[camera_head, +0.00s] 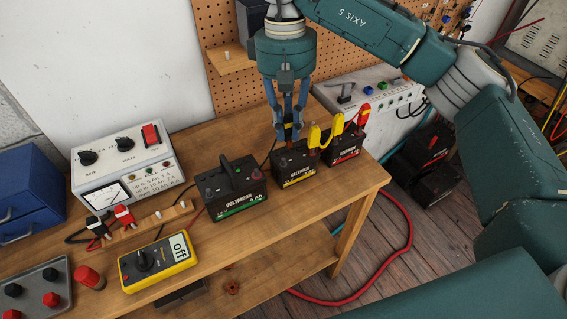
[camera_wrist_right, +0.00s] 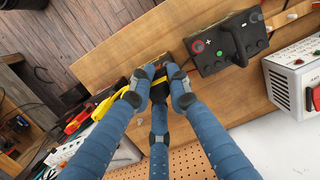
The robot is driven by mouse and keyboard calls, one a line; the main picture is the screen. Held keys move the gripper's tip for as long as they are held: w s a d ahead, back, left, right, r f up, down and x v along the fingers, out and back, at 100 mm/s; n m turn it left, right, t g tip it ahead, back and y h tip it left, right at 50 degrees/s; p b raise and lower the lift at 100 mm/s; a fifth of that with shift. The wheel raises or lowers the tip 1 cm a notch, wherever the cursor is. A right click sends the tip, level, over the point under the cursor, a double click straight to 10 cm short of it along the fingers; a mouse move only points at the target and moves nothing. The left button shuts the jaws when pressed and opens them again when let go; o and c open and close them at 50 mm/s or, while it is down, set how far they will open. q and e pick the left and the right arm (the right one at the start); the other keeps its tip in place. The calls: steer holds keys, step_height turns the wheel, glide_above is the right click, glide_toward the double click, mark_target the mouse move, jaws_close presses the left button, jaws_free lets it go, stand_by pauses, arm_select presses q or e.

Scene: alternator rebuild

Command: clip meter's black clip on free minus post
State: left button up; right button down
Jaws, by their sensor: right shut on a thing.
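My right gripper (camera_head: 289,135) points straight down at the left post end of the yellow-labelled battery (camera_head: 295,168). It is shut on a small black thing, which looks like the black clip; the fingers mostly hide it. In the right wrist view the fingertips (camera_wrist_right: 160,88) meet over this battery's top. I cannot tell whether the clip touches the post, which is hidden too. A thin dark lead (camera_head: 268,156) runs down beside the battery. The yellow meter (camera_head: 155,263) lies at the front and reads "off". My left gripper is not in view.
Yellow clips (camera_head: 313,136) bridge to the red-labelled battery (camera_head: 343,145), which bears a red clip (camera_head: 365,114). A green-labelled battery (camera_head: 233,190) stands left. A grey charger (camera_head: 128,165) and a wooden rack with black and red clips (camera_head: 123,216) are farther left.

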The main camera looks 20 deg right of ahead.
steer(key=w, duration=0.2)
steer(key=b, duration=0.3)
glide_above(283, 161)
steer(key=f, duration=0.4)
steer(key=shift+w+f, duration=0.2)
steer(key=shift+w, duration=0.15)
steer(key=shift+f+b, duration=0.4)
steer(key=shift+f+b, duration=0.75)
steer(key=shift+f, duration=0.3)
steer(key=c, duration=1.6)
jaws_free()
